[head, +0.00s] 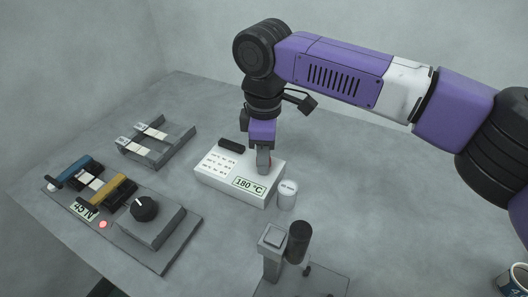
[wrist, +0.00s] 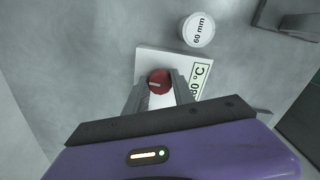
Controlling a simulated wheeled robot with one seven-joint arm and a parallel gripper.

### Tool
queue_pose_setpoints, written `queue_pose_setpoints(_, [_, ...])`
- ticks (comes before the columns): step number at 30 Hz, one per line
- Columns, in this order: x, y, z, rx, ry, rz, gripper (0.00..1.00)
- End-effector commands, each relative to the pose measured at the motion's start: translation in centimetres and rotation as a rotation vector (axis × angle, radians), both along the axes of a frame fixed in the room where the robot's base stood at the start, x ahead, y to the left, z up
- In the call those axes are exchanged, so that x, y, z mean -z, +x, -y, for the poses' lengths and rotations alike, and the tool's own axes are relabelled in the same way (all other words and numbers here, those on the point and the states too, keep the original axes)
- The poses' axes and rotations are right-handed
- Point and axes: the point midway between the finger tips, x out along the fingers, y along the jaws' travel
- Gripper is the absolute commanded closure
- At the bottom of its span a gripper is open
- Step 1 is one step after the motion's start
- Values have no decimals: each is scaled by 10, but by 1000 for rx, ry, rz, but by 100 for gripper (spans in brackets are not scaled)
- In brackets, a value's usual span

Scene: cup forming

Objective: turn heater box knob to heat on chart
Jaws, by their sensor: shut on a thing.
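The white heater box (head: 236,192) sits on the table in the middle of the head view. Its green-edged display (head: 249,186) reads 180 °C. A small chart (head: 217,163) of printed lines is on its top, too small to read surely. The red knob (wrist: 159,78) shows in the wrist view with a pale mark on it. In the head view it is mostly hidden by my fingers. My gripper (head: 263,165) points down over the box, shut on the red knob, with a finger on each side of it.
A white cylinder (wrist: 198,31) marked 60 mm stands close beside the box. A panel with a black dial (head: 144,208) is at the left, with a slotted rack (head: 157,148) behind it. A grey stand with a black handle (head: 297,243) is in front.

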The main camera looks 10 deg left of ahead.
Motion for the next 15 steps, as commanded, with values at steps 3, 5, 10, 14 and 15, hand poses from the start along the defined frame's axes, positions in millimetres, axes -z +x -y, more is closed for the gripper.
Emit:
queue_pose_setpoints(3, [-5,-2,0,71,2,-7,100])
queue_pose_setpoints(5, [-6,-2,0,114,1,-7,100])
queue_pose_setpoints(10, [-6,-2,0,253,-1,-8,100])
queue_pose_setpoints(14, [-6,-2,0,354,0,-8,100])
queue_pose_setpoints(15, [-5,-3,0,384,-2,-8,100])
